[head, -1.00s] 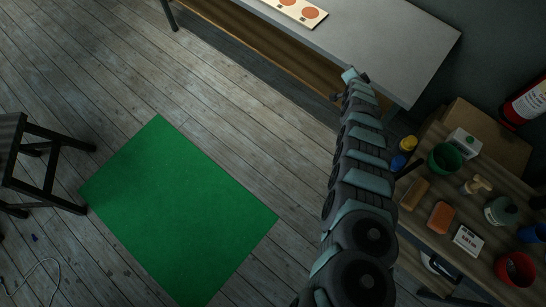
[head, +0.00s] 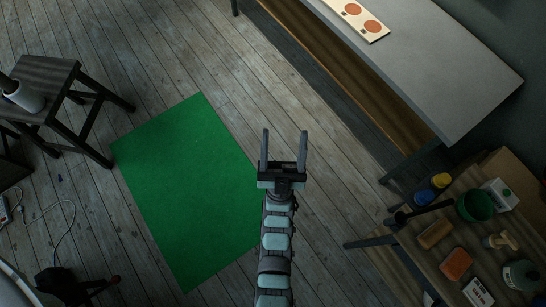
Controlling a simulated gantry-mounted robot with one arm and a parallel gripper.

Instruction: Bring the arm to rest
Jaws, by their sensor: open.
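My gripper (head: 283,150) shows in the middle of the head view, at the end of my arm, which comes up from the bottom edge. Its two dark fingers are parallel and spread apart, with only floor boards seen between them. It holds nothing. It appears over the wooden floor (head: 325,205), just right of the green mat (head: 185,190). Its height above the floor cannot be told from this view.
A grey table (head: 440,70) with a board of orange discs (head: 355,18) stands at upper right. A wooden table (head: 405,245) at lower right carries a green cup (head: 475,206), bottles and blocks. A dark stool (head: 50,72) stands at left. A white cable (head: 70,222) lies on the floor.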

